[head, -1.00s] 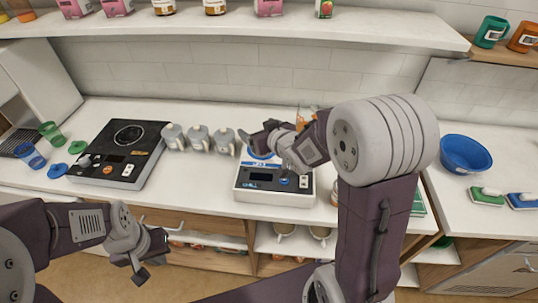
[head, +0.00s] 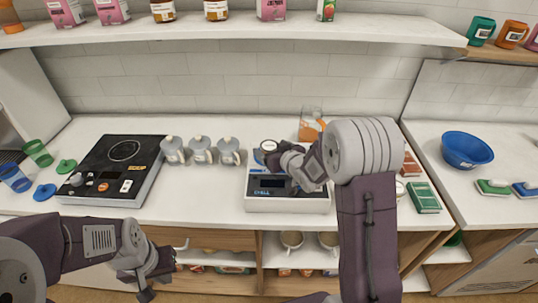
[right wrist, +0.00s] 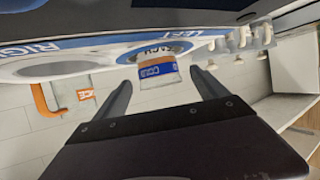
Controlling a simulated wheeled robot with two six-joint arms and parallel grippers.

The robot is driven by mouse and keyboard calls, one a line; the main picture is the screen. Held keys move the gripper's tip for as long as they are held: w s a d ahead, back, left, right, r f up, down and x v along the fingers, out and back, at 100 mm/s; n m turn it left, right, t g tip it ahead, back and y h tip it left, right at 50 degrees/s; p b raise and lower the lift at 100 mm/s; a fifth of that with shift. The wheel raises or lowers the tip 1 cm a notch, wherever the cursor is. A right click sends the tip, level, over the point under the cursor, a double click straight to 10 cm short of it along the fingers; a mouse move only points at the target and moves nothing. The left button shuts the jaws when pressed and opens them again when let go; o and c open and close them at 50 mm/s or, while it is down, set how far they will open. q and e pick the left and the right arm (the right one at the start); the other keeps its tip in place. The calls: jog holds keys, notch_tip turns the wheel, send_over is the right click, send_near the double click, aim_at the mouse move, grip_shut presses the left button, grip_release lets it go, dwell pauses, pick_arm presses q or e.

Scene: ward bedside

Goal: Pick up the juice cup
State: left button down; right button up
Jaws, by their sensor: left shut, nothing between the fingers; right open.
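A small clear cup with an orange and blue label (right wrist: 158,72), which seems to be the juice cup, shows in the right wrist view by a blue-ringed plate (right wrist: 100,42). The plate belongs to the white chill unit (head: 288,205) on the counter. My right gripper (head: 266,151) is over the unit, open, its fingers pointing towards the cup on either side of it in the picture; I cannot tell whether they reach around it. In the head view my right arm and gripper largely hide the cup. My left gripper (head: 153,284) is shut and empty, low in front of the counter.
A clear jug with orange contents (head: 311,122) stands behind the unit. Several grey-lidded mugs (head: 201,150) and a black hotplate (head: 112,168) are to the left. A green box (head: 423,198) is right of my arm. A shelf (head: 250,36) runs above.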

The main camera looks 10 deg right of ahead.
aim_at(268, 143)
jog(key=x, duration=0.5)
jog(key=shift+w+r+p, duration=0.1)
jog(key=shift+r+p, duration=0.05)
jog(key=shift+p, duration=0.25)
jog(key=shift+c, duration=0.9)
jog(key=c, duration=1.6)
jog(key=shift+r, duration=0.5)
notch_tip(268, 143, up, 3)
jog(key=shift+r, duration=0.15)
jog(key=s+d+r+p, duration=0.1)
jog(key=d+r, duration=0.1)
jog(key=d, duration=0.1)
jog(key=s+d+r+p, duration=0.1)
jog(key=d+r, duration=0.1)
jog(key=d, duration=0.1)
jog(key=s+d+r+p, duration=0.1)
jog(key=d+r, duration=0.1)
jog(key=d, duration=0.2)
jog(key=shift+s+r, duration=0.2)
jog(key=shift+s, duration=0.2)
jog(key=shift+s+d+r, duration=0.2)
jog(key=shift+d, duration=0.3)
grip_shut()
